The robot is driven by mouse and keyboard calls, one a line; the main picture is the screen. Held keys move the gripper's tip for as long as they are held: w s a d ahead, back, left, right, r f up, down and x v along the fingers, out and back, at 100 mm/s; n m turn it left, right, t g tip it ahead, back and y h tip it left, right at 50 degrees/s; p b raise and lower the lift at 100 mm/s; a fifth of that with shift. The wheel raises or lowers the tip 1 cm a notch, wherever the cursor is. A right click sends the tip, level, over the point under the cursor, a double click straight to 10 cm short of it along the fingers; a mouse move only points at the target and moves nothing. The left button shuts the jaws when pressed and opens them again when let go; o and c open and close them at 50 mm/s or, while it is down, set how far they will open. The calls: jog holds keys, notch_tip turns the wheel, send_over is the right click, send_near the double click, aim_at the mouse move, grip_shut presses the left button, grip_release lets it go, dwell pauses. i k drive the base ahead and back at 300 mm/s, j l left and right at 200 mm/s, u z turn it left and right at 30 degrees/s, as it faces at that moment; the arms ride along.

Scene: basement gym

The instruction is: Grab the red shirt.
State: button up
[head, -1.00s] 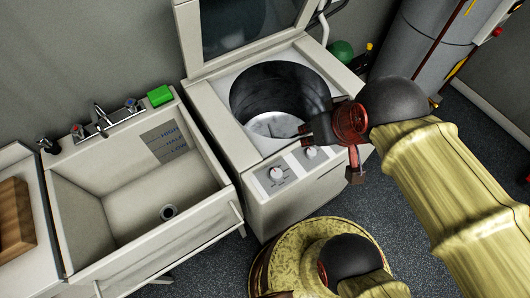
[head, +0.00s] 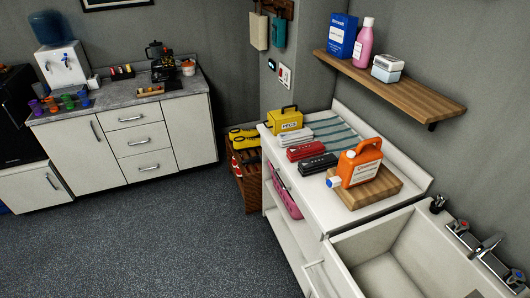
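A small red folded item (head: 305,149), which looks like the red shirt, lies on the white counter (head: 330,213) left of the sink. It sits between a white folded item (head: 296,137) behind it and a black folded one (head: 318,164) in front of it.
An orange jug (head: 359,163) stands on a wooden board (head: 383,188), right of the folded items. A yellow box (head: 286,119) stands behind them. A wooden shelf (head: 400,85) overhangs the wall side. The carpet floor (head: 150,235) is clear at left.

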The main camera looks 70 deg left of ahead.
aim_at(294, 153)
jog(key=u, duration=2.3)
jog(key=i+j+z, duration=0.1)
jog(key=z, duration=0.3)
jog(key=i+j+z, duration=0.1)
jog(key=z, duration=0.3)
jog(key=i+j+z, duration=0.2)
jog(key=j, duration=0.35)
jog(key=i+j+z, duration=0.15)
jog(key=j, duration=0.4)
jog(key=j+z, duration=0.2)
jog(key=j, duration=0.35)
jog(key=i+j+z, duration=0.15)
jog(key=j, duration=0.5)
jog(key=i+j, duration=0.1)
jog(key=j, duration=0.8)
jog(key=i+j, duration=0.1)
jog(key=j, duration=0.85)
jog(key=j+z, duration=0.1)
jog(key=j, duration=0.8)
jog(key=i, duration=0.05)
